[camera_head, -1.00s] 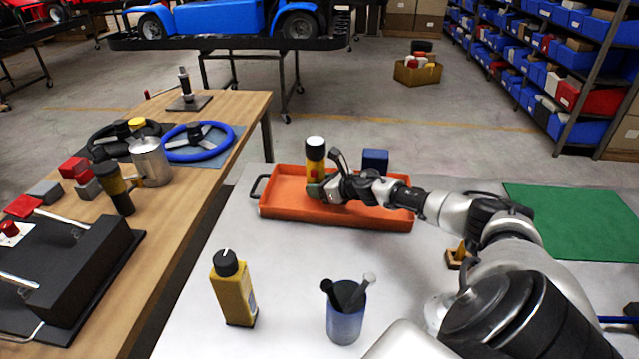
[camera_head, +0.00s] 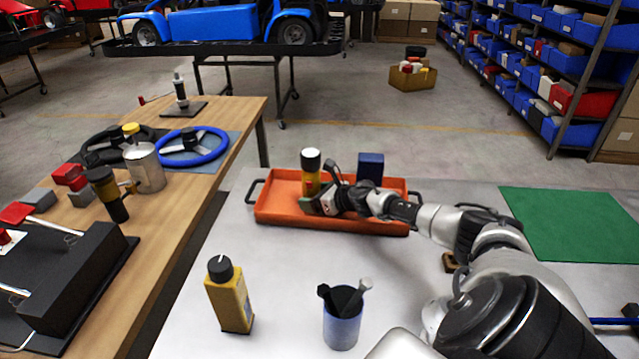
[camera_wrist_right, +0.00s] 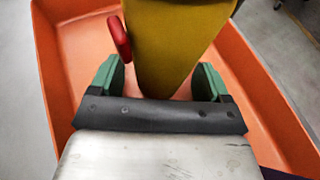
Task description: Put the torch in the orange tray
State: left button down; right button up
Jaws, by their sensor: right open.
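The torch (camera_head: 311,183) has a yellow body, a black head with a pale top and a red switch. It stands upright inside the left part of the orange tray (camera_head: 272,213). My right gripper (camera_head: 314,204) is low in the tray at the torch. In the right wrist view the green-padded fingers (camera_wrist_right: 157,82) are open, one on each side of the yellow body (camera_wrist_right: 172,40), with gaps showing between pads and body. The torch's foot is hidden in the head view. My left gripper is not in view.
A dark blue box (camera_head: 370,166) is at the tray's back, right of the torch. A yellow bottle (camera_head: 229,300) and a blue cup (camera_head: 342,325) with dark tools stand in front. A green mat (camera_head: 570,225) lies right. The wooden table (camera_head: 190,185) on the left is crowded.

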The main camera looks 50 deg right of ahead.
jog(key=shift+s+r, duration=0.1)
jog(key=shift+r, duration=0.05)
jog(key=shift+s+d, duration=0.15)
jog(key=shift+s, duration=0.25)
jog(key=b+v, duration=0.1)
jog(key=v, duration=0.5)
jog(key=shift+s, duration=0.25)
jog(key=shift+p+v, duration=0.6)
jog(key=shift+v, duration=1.7)
jog(key=shift+w+r, duration=0.1)
jog(key=shift+r, duration=0.2)
